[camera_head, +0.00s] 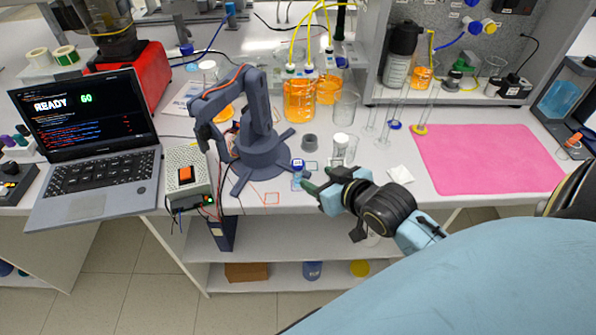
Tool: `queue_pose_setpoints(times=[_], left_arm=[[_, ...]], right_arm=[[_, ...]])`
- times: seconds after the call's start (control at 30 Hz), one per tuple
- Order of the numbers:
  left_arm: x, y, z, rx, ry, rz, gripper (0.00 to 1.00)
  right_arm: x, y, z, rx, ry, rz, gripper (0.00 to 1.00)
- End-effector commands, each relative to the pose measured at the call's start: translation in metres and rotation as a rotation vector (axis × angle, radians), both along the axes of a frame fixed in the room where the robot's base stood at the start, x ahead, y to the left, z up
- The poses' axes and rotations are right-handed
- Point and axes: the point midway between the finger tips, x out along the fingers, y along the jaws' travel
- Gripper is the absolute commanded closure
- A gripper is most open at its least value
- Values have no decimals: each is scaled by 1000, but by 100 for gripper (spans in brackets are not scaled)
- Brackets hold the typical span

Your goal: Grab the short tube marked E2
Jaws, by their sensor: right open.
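A short clear tube with a blue cap (298,174) stands upright near the front edge of the bench. A second clear tube with a white cap (340,147) stands behind it and to the right. I cannot read an E2 mark on either tube at this size. My right gripper (318,183) comes in from the lower right, with its fingers pointing left toward the blue-capped tube. It is open, with nothing visibly held between its fingers. The fingertips are just right of the blue-capped tube; I cannot tell whether they touch it. My left gripper is not in view.
A small dark blue-grey robot arm (254,125) stands left of the tubes, with a power supply (188,170) and laptop (88,140) further left. Orange-filled beakers (299,100) stand behind. A white paper (400,174) and pink mat (490,160) lie right.

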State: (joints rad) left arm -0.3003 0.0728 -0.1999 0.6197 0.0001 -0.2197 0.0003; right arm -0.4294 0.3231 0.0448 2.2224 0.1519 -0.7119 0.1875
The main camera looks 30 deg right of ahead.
Motion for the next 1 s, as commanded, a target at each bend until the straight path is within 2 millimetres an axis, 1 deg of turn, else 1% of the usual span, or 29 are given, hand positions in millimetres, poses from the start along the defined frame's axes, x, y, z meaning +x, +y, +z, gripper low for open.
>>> queue_pose_setpoints(times=[0.03, 0.1, 0.2, 0.3, 0.53, 0.7, 0.8, 1.0], left_arm=[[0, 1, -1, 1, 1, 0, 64], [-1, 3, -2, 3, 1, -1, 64], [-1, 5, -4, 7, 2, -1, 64], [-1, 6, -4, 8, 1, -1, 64], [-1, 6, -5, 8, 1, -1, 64], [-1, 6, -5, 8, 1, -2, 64], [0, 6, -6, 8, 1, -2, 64], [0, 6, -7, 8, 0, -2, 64]], right_arm=[[10, 1, -5, 0, -2, 0, 48], [23, 1, -12, 0, -1, -1, 48], [38, 2, -21, 0, 0, 0, 48], [49, 2, -27, 0, 0, -1, 48], [63, 4, -33, 0, 1, 0, 48], [86, 5, -42, -1, 1, 0, 48], [96, 5, -49, -2, 2, 1, 48], [102, 6, -52, -1, 2, 2, 48]])
